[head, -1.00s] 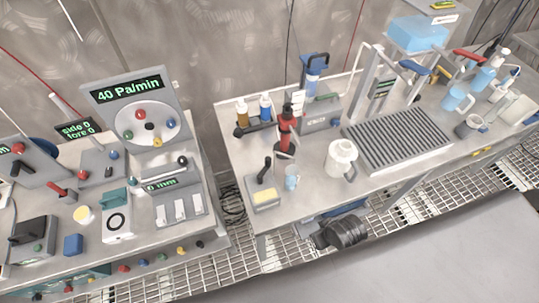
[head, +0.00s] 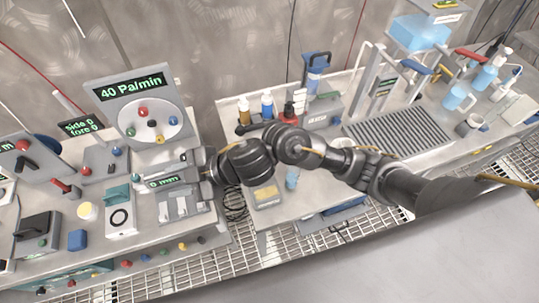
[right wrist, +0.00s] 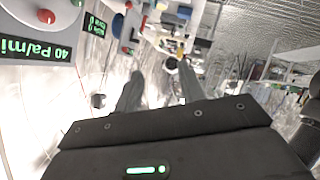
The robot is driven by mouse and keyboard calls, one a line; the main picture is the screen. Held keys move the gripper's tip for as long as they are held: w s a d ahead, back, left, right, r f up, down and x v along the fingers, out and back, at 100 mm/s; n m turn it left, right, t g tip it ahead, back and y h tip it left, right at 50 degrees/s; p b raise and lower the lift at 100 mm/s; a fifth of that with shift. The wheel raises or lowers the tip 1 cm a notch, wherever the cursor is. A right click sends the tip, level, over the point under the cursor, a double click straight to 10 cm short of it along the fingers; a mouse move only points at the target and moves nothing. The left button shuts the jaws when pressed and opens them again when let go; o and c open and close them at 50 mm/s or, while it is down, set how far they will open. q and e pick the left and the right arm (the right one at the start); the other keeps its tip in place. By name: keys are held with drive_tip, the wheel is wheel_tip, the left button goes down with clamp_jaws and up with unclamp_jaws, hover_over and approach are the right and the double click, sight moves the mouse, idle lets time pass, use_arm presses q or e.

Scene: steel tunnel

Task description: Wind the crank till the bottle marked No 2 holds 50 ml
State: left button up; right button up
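My right gripper (head: 190,157) reaches in from the right, beside the grey "0 mm" device (head: 172,199) on the left bench. In the right wrist view its two grey fingers (right wrist: 158,76) stand apart, with a small dark round knob (right wrist: 171,64) showing between or beyond their tips. I cannot tell whether they touch it. No crank can be told for certain. No "No 2" mark or fill level is legible. My left gripper is out of view.
A panel reading "40 Pa/min" (head: 128,87) with a round dial stands behind the gripper. A grooved drain tray (head: 400,128) lies on the right bench. A gap with floor grating (head: 225,255) separates the benches. My right arm covers the right bench's middle.

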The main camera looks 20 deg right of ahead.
drive_tip(key=w+d+n+g+h, duration=0.1)
drive_tip(key=w+d+h, duration=0.25)
drive_tip(key=d, duration=0.45)
drive_tip(key=w+d+f+n+g+h, duration=0.1)
drive_tip(key=w+d+h, duration=0.1)
drive_tip(key=d+h, duration=0.45)
drive_tip(key=w+d+n+g+h, duration=0.1)
drive_tip(key=w+d+g+h, duration=0.1)
drive_tip(key=d, duration=0.7)
drive_tip(key=f+p, duration=0.1)
drive_tip(key=f, duration=1)
drive_tip(key=shift+w+p, duration=0.2)
drive_tip(key=shift+p, duration=0.15)
clamp_jaws()
drive_tip(key=shift+s+d+r+m+p, duration=0.25)
drive_tip(key=shift+m+p, duration=0.25)
drive_tip(key=shift+p, duration=0.45)
drive_tip(key=shift+f, duration=0.2)
